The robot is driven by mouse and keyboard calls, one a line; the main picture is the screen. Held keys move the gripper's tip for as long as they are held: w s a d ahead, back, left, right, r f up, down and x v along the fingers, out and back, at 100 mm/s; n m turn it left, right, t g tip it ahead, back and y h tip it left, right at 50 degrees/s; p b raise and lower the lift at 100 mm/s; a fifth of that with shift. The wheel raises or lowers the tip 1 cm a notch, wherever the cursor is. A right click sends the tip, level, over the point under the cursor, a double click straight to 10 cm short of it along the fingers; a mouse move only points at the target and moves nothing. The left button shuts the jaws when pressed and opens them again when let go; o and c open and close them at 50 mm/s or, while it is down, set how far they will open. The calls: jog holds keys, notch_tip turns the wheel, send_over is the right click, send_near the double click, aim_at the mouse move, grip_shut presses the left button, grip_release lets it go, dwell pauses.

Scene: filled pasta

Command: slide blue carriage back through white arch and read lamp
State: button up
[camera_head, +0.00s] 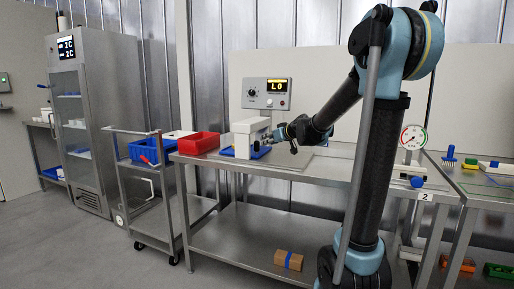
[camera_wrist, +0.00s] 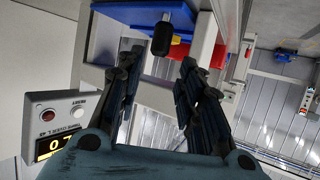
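The white arch (camera_head: 246,132) stands on the steel bench, with my gripper (camera_head: 282,133) at its right side. In the wrist view, my gripper (camera_wrist: 160,66) has its two dark fingers spread apart. A black knob (camera_wrist: 162,40) lies just beyond the fingertips, between their lines; I see no finger touching it. Blue surfaces (camera_wrist: 138,14) show behind the knob; which part is the carriage I cannot tell.
A dial gauge (camera_head: 412,138) stands at the bench's right end. A trolley with a blue crate (camera_head: 140,151) is at the left. The bench right of the arch looks mostly clear.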

aim_at(258, 143)
jog(key=shift+x, duration=5.95)
jog(key=shift+c, duration=0.5)
jog(key=shift+r, duration=0.1)
grip_shut()
